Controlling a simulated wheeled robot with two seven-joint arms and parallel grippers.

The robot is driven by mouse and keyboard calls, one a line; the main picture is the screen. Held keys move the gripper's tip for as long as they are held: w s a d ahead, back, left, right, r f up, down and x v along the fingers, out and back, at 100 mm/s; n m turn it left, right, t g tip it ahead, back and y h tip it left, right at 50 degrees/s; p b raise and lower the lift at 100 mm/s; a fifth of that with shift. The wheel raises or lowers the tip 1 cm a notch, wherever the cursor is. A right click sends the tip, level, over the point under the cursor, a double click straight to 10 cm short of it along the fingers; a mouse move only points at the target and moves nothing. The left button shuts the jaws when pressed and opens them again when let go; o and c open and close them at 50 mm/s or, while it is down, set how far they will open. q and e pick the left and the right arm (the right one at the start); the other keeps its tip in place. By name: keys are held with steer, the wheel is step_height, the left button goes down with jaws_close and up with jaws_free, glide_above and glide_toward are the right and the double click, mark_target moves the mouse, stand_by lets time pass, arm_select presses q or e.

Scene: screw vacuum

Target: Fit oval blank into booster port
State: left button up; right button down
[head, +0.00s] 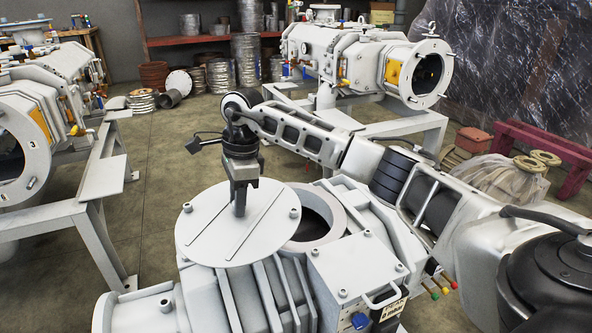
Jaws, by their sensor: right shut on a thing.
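My right gripper (240,205) points down and is shut on the oval blank (210,235), a flat pale plate with two straight ridges and small studs near its rim. The gripper grasps it near its middle. The booster port (318,228) is a round dark opening with a thick pale rim, on top of the white machine. The blank lies to the left of the opening and hides part of its left side. I cannot tell whether the blank touches the machine or hangs just above it. My left gripper is not in view.
The white machine (270,295) has ribs and a box with a handle (360,265) at the front right. Similar machines stand on frames at the left (35,140) and the back (370,65). Shelves with metal parts (215,40) line the back wall. Floor shows at left centre.

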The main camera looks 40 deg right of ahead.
mark_target(266, 187)
steer(key=w+d+m, duration=0.1)
steer(key=d+m, duration=0.2)
steer(key=m, duration=0.1)
steer(key=w+d+m+h, duration=0.1)
steer(key=d+m, duration=0.2)
steer(key=m, duration=0.2)
steer(key=w+d+f+m+t+p, duration=0.1)
steer(key=d+m, duration=0.3)
steer(key=m, duration=0.1)
steer(key=shift+w+h, duration=0.25)
steer(key=shift+h, duration=0.15)
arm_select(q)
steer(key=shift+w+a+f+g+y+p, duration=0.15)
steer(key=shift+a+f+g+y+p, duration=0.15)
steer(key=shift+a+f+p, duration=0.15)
arm_select(e)
steer(key=d+f+m+h, duration=0.1)
steer(key=d+f+m, duration=0.1)
steer(key=d+m, duration=0.6)
steer(key=m, duration=0.4)
steer(key=shift+s+d+m+g+h, duration=0.25)
steer(key=shift+d+m+g+h, duration=0.05)
steer(key=shift+d+m+g, duration=0.1)
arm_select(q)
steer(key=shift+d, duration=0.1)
